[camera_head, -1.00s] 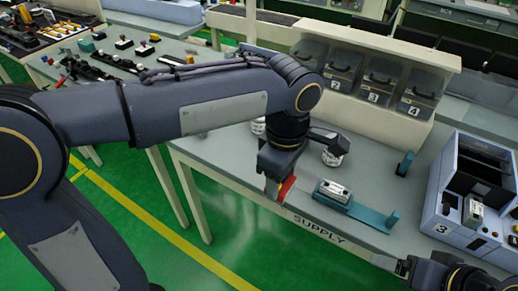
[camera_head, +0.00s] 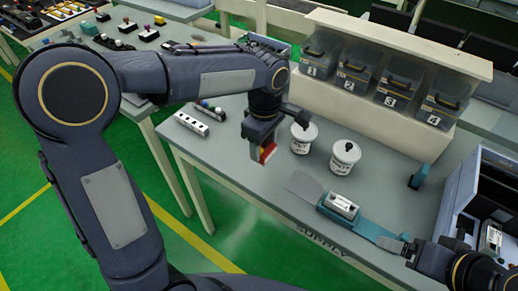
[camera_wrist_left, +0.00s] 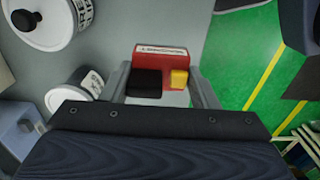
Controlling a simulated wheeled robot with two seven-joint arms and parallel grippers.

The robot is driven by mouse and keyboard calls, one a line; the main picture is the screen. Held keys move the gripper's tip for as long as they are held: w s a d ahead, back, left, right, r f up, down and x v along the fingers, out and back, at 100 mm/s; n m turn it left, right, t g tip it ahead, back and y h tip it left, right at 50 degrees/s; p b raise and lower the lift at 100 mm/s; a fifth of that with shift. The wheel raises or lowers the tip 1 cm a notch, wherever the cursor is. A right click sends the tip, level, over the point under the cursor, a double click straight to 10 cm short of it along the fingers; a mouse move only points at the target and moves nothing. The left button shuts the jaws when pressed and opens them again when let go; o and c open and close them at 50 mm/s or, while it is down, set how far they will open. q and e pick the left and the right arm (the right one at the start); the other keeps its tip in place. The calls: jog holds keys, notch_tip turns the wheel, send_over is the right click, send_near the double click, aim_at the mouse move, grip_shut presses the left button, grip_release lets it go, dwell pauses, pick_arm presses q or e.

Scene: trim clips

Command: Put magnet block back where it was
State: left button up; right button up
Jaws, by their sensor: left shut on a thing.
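The magnet block, a red block (camera_head: 267,152) with a pale label edge, is held in my left gripper (camera_head: 262,156) above the supply table, left of the white tubs. In the left wrist view the red block (camera_wrist_left: 160,52), with black and yellow parts, sits between the two grey fingers (camera_wrist_left: 160,85). The gripper is shut on it. The block appears raised over the table near its front edge; the exact gap is unclear. My right gripper (camera_head: 394,245) is at the lower right, over the end of a teal fixture (camera_head: 365,228); its jaw opening is unclear.
Two white lidded tubs (camera_head: 345,159) stand right of the left gripper. A silver part (camera_head: 342,205) sits on the teal fixture, beside a grey flat patch (camera_head: 303,186). A white strip with dark holes (camera_head: 192,123) lies left. Numbered bins (camera_head: 356,72) line the back.

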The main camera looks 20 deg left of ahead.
pick_arm(q)
jog(key=shift+w+a+f, duration=0.35)
jog(key=shift+w+f, duration=0.05)
jog(key=shift+f, duration=0.2)
jog(key=shift+w+a+f, duration=0.35)
jog(key=shift+f, duration=0.2)
jog(key=shift+w+a+f, duration=0.1)
jog(key=shift+f, duration=0.9)
jog(key=shift+w+a+f, duration=0.1)
jog(key=shift+f, duration=0.85)
jog(key=shift+f, duration=0.15)
jog(key=o, duration=1.2)
notch_tip(320, 180, up, 12)
jog(key=s+a+r+m+t+h, duration=0.2)
jog(key=s+a+m, duration=0.5)
jog(key=s, duration=0.5)
jog(key=s+f+m+t, duration=0.1)
jog(key=s, duration=0.2)
jog(key=s+f+m+t+h, duration=0.1)
jog(key=s+f+m, duration=0.1)
jog(key=s, duration=0.1)
jog(key=s+f+m+t, duration=0.1)
jog(key=s+f+m, duration=0.1)
jog(key=s, duration=0.2)
jog(key=shift+a+t+h, duration=0.25)
jog(key=shift+t+h, duration=0.05)
jog(key=shift+h, duration=0.1)
